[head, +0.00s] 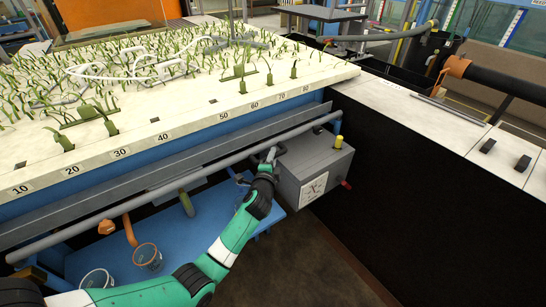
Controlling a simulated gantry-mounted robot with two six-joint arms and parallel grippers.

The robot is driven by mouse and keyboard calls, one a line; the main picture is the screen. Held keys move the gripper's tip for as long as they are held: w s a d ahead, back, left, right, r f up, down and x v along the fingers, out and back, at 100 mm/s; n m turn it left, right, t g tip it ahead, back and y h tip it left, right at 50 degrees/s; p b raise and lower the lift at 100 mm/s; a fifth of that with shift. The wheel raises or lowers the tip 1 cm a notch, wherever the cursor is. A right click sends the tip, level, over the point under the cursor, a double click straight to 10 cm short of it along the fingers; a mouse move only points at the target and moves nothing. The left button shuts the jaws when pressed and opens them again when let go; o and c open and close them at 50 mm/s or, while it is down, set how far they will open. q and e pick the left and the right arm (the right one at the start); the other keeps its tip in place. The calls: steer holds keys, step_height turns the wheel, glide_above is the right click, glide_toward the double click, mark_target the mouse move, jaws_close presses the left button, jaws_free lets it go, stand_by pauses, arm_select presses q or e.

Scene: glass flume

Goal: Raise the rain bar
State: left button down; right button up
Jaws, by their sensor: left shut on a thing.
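A long grey bar (150,190) runs along the front of the planted bed, below its numbered edge, rising to the right in the picture. I take it for the rain bar, but cannot be sure. My left gripper (271,155) is at the right part of this bar, beside the upper left corner of a grey box (313,165). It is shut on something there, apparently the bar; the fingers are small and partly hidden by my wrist. The box has a dial-like label, a yellow knob (338,142) on top and a red knob (347,184). My right gripper is out of view.
The white bed (130,135) carries green plants and pale tubing. Below the bar is a blue shelf (190,232) with clear cups (147,256) and an orange pipe (129,230). A black wall (430,190) stands to the right. Brown floor (300,265) shows between.

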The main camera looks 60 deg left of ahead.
arm_select(q)
steer(key=shift+r, duration=0.1)
stand_by(0.5)
step_height(320, 180, up, 29)
steer(key=p, duration=2.7)
steer(key=shift+p, duration=0.35)
steer(key=c, duration=0.7)
jaws_free()
steer(key=shift+c, duration=0.2)
steer(key=p+v, duration=0.1)
steer(key=v, duration=1)
steer(key=shift+s+d+p, duration=0.25)
steer(key=shift+p, duration=0.1)
